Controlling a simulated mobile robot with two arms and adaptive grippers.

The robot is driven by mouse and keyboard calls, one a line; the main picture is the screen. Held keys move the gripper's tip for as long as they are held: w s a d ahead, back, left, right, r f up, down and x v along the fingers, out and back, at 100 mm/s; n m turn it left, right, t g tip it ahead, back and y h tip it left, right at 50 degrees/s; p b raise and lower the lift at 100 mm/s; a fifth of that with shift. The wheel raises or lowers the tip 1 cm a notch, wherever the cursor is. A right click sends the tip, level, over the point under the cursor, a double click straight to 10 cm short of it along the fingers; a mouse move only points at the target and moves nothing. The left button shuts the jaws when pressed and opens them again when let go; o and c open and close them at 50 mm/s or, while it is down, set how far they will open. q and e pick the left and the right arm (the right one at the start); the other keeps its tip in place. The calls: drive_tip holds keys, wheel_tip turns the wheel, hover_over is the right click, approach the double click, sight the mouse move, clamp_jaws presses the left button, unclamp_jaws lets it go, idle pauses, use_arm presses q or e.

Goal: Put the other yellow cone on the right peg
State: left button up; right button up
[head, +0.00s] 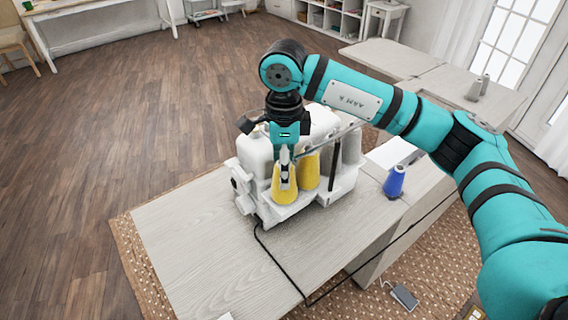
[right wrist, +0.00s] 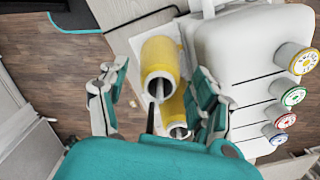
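A yellow cone (head: 285,192) stands upright at the near side of the white sewing machine's thread stand (head: 270,212). A second yellow cone (head: 308,172) stands just behind it to the right. In the right wrist view one yellow cone (right wrist: 163,55) shows its open top with a pale peg inside. The other yellow cone (right wrist: 174,108) is partly hidden below it, also with a pale tip in its hole. My right gripper (head: 285,172) points down over the near cone. Its fingers (right wrist: 160,85) are spread apart with nothing gripped between them. My left gripper is not in view.
A blue cone (head: 394,182) stands on the table (head: 210,240) right of the machine. A dark upright rod (head: 334,178) rises beside the cones. Coloured dials (right wrist: 293,96) line the machine body. A cable (head: 285,270) runs over the table. The table's front left is clear.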

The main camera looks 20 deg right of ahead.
wheel_tip(320, 180, up, 12)
drive_tip(key=shift+f, duration=0.15)
wheel_tip(320, 180, up, 9)
drive_tip(key=p, duration=0.7)
drive_tip(key=shift+p, duration=0.35)
